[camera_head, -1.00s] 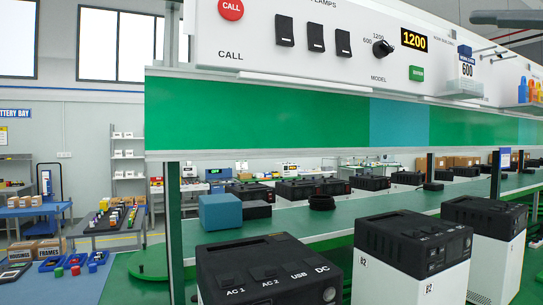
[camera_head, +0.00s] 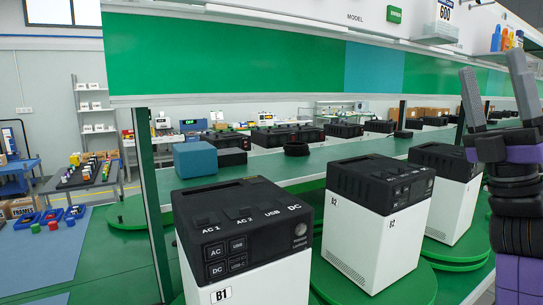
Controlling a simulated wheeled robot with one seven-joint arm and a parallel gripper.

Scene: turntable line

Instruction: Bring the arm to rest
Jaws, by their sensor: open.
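My gripper (camera_head: 491,62) stands at the right edge of the view. Its two grey fingers point up and are spread apart, with nothing between them. Below them my dark and purple wrist runs down out of the frame. The gripper appears in front of the panel and the right-hand power unit, without visible contact. The power unit labelled B1 (camera_head: 245,238) is nearest, white with a black top. The unit labelled B2 (camera_head: 373,230) is right of it. A third unit (camera_head: 447,195) stands further right, partly hidden by my wrist.
The units stand on green turntables (camera_head: 440,252). A panel (camera_head: 230,45) hangs above.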

